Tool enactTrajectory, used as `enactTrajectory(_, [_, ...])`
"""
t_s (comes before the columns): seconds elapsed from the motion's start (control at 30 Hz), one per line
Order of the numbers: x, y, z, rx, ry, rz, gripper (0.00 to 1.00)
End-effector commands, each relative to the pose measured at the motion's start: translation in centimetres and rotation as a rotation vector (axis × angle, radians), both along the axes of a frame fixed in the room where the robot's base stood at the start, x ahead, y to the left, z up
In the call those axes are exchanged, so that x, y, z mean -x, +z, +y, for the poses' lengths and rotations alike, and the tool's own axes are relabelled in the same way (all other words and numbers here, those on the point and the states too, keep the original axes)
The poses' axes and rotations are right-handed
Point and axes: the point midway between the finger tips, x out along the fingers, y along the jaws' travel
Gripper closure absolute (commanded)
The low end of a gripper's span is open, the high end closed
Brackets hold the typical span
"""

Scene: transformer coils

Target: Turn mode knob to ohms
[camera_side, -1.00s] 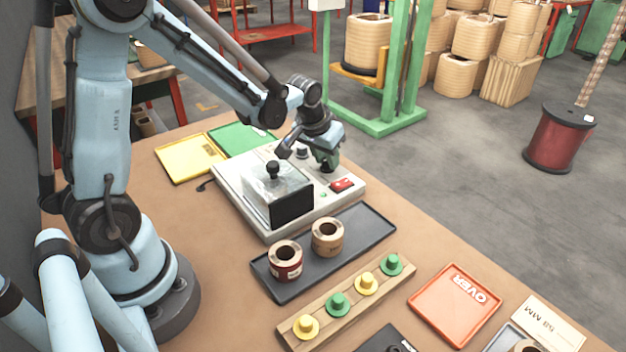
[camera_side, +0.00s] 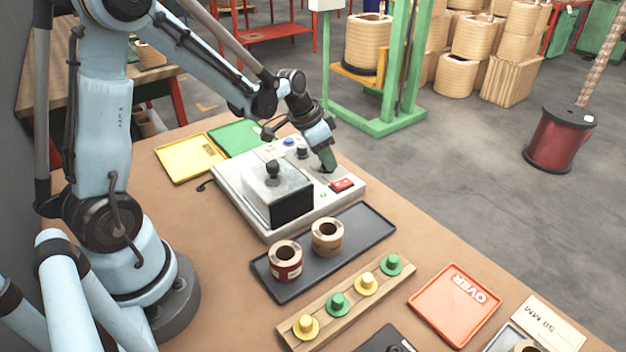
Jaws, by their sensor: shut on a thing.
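The grey-white tester box (camera_side: 232,193) stands on the bench, with a clear cover and a black-fronted bay on its left part. My gripper (camera_side: 326,168) points down at the right rear of its top panel. It is shut on a small dark knob there, mostly hidden by the fingers. I cannot read any mark around it, so its setting cannot be told. A second dark knob (camera_side: 302,152) stands free just left of my gripper, with a blue part (camera_side: 289,141) behind it. A red switch (camera_side: 342,185) lies in front of my gripper.
A dark tray (camera_side: 374,224) with two coils (camera_side: 327,237) lies in front of the box. Nearer are a wooden strip (camera_side: 353,303) with yellow and green pegs and a red OVER tray (camera_side: 455,305). Yellow (camera_side: 188,158) and green (camera_side: 238,138) trays lie behind the box.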

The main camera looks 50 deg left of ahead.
Motion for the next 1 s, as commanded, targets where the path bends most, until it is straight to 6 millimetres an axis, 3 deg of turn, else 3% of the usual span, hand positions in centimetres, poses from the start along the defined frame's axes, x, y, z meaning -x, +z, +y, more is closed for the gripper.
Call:
enactTrajectory(0.37, [-0.02,-0.02,-0.01,-0.001,-0.005,0.001,1.0])
enactTrajectory(0.4, [-0.01,-0.03,-0.01,-0.001,-0.005,0.001,0.67])
enactTrajectory(0.53, [-0.01,-0.03,-0.01,-0.001,-0.005,0.001,0.47])
enactTrajectory(1.0, [0.36,0.91,0.12,0.0,-0.003,0.0,0.47])
